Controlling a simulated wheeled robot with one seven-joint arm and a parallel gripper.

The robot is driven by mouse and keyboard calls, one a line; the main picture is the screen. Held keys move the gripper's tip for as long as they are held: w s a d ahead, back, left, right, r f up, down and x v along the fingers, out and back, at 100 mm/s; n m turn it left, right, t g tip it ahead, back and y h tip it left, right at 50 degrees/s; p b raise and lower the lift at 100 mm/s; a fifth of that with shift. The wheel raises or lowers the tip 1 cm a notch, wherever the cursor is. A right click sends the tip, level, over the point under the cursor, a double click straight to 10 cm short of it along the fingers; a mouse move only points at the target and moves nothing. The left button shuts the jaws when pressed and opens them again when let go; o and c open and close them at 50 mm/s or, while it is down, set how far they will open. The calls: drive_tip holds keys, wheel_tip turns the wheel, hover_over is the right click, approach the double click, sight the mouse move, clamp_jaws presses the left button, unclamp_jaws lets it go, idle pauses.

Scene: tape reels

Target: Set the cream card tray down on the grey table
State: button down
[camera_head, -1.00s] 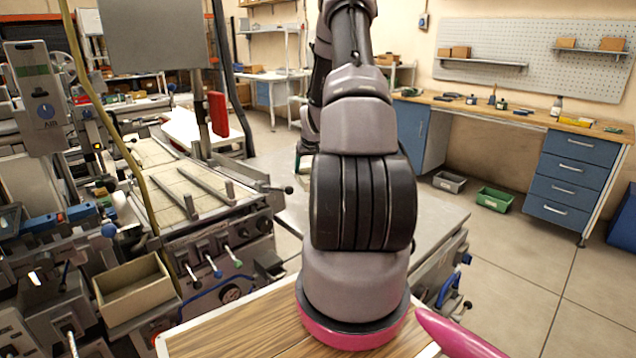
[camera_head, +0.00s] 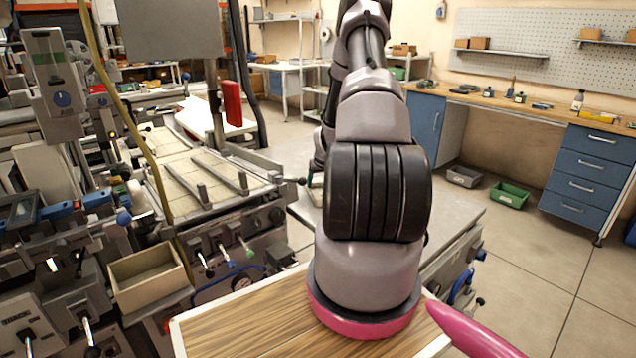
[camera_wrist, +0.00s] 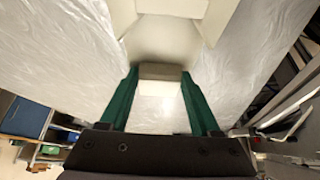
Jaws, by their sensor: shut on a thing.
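The cream card tray (camera_wrist: 160,72) is between the two green fingers of my gripper (camera_wrist: 158,95) in the wrist view. My gripper is shut on a cream part of it, and more cream panels show at the top of that view. The grey table (camera_wrist: 60,45) spreads pale and scuffed on both sides of the tray. Whether the tray touches the table cannot be told. In the head view the grey table (camera_head: 455,215) shows behind my arm, which hides the gripper and the tray.
A machine with levers and rails stands at the left, with an open beige box (camera_head: 148,275) at its front. A workbench with blue drawers (camera_head: 590,165) stands at the right. A grey bin (camera_head: 463,177) and a green bin (camera_head: 510,195) lie on the floor beneath it.

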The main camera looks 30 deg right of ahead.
drive_tip(key=shift+c, duration=0.5)
unclamp_jaws()
drive_tip(key=shift+f, duration=0.1)
